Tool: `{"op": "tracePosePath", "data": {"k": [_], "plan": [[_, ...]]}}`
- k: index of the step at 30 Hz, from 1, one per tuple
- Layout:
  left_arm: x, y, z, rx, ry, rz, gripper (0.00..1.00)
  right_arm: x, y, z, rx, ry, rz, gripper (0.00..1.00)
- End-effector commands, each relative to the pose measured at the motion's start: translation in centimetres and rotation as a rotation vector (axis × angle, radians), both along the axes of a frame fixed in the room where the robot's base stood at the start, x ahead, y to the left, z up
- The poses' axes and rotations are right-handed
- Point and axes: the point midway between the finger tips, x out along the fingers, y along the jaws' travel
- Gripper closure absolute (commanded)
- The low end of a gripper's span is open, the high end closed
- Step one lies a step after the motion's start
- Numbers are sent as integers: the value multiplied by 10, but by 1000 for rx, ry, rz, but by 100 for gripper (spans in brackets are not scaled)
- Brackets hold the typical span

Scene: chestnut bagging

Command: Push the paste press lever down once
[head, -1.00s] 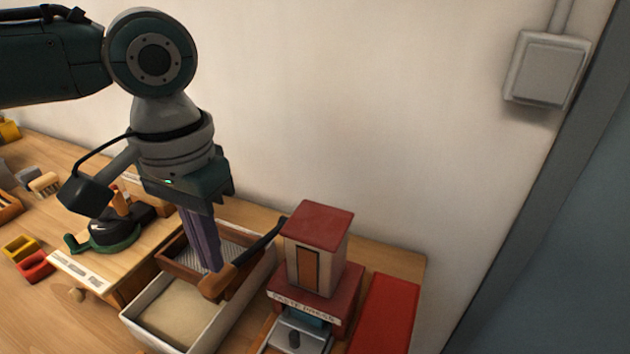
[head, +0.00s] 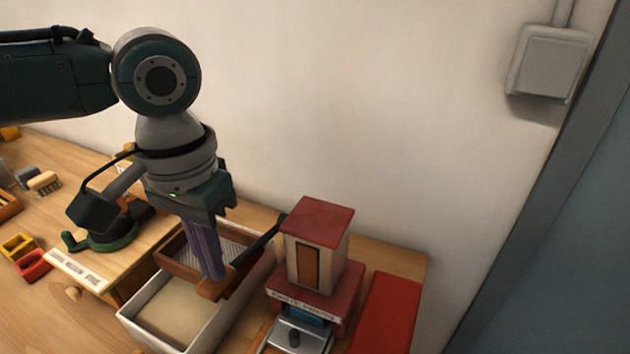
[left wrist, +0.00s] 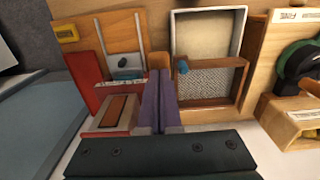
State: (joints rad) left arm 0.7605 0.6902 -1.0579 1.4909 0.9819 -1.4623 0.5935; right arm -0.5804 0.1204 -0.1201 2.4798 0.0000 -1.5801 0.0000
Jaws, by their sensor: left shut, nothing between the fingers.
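The paste press (head: 317,245) is a red and cream box with a red roof, standing right of the left gripper. Its lever is a dark rod running out to the left, ending in a brown wooden handle (head: 213,289). My left gripper (head: 214,276) is shut and empty, with its purple fingers pointing down onto the handle; they appear to touch it from above. In the left wrist view the fingers (left wrist: 160,78) reach the handle's brown end (left wrist: 158,60), and the press's red body (left wrist: 112,92) is left of them. My right gripper is not in view.
Under the handle is a white bin (head: 150,338) with pale contents, beside a brown tray (head: 180,268) with a mesh. A red block (head: 385,312) stands right of the press. A wooden box (head: 115,275) and a green-based device (head: 110,238) are at left. A wall is behind.

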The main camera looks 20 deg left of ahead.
Motion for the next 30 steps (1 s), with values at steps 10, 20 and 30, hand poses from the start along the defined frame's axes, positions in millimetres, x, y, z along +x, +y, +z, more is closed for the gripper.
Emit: {"op": "tracePosePath", "data": {"k": [10,20,30], "plan": [[-2,-1,-22,-1,2,1,100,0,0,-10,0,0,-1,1],[-1,0,-22,0,-1,0,100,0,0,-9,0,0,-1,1],[-5,0,-43,0,1,0,100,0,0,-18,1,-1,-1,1]]}}
